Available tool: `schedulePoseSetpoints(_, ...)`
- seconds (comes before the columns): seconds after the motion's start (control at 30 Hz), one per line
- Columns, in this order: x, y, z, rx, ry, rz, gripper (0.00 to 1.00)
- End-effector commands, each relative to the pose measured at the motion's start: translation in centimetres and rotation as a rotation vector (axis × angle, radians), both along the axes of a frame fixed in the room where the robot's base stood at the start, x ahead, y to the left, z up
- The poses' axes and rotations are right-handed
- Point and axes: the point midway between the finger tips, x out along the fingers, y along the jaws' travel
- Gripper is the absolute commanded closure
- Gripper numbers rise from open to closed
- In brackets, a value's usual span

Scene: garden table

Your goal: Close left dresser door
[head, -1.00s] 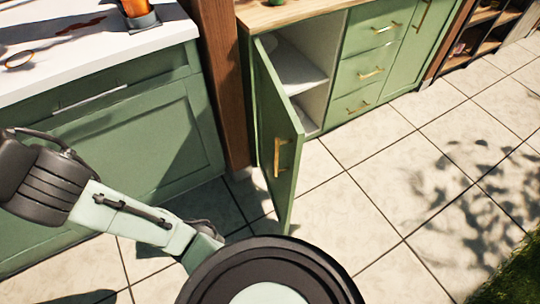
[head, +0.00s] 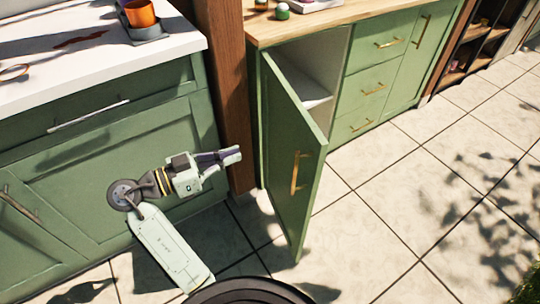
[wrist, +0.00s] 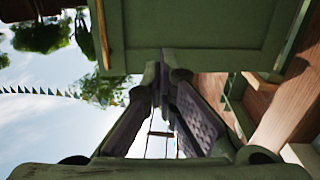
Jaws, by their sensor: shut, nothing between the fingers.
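The left dresser door (head: 285,160) is green with a vertical brass handle (head: 296,173). It stands open, swung out from the wooden-topped dresser, and part of the pale cabinet interior (head: 303,75) shows behind it. My gripper (head: 237,154) is shut and empty, to the left of the door on its outer side. It points toward the door with a gap between them in the head view. In the wrist view the closed fingertips (wrist: 166,58) appear in front of a green panel (wrist: 195,35); I cannot tell whether they touch it.
A wooden post (head: 230,95) stands between the dresser and the green cabinet with a white top (head: 95,60) at left. Green drawers (head: 374,88) with brass handles sit right of the opening. Tiled floor (head: 400,190) is clear to the right of the door.

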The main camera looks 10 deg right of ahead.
Motion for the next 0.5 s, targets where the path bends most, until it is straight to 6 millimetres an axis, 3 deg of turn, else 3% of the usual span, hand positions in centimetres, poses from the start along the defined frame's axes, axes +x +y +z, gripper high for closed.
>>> schedulePoseSetpoints(0.1, -2.3, -1.3, -1.1, -0.019, -0.029, -0.128, 1.0)
schedulePoseSetpoints(0.17, -2.8, -1.7, -1.2, -0.023, -0.036, -0.153, 1.0)
schedulePoseSetpoints(0.37, -2.7, -4.3, -1.0, -0.024, -0.036, -0.158, 1.0)
schedulePoseSetpoints(0.5, -2.3, -7.3, -0.9, -0.025, -0.035, -0.157, 1.0)
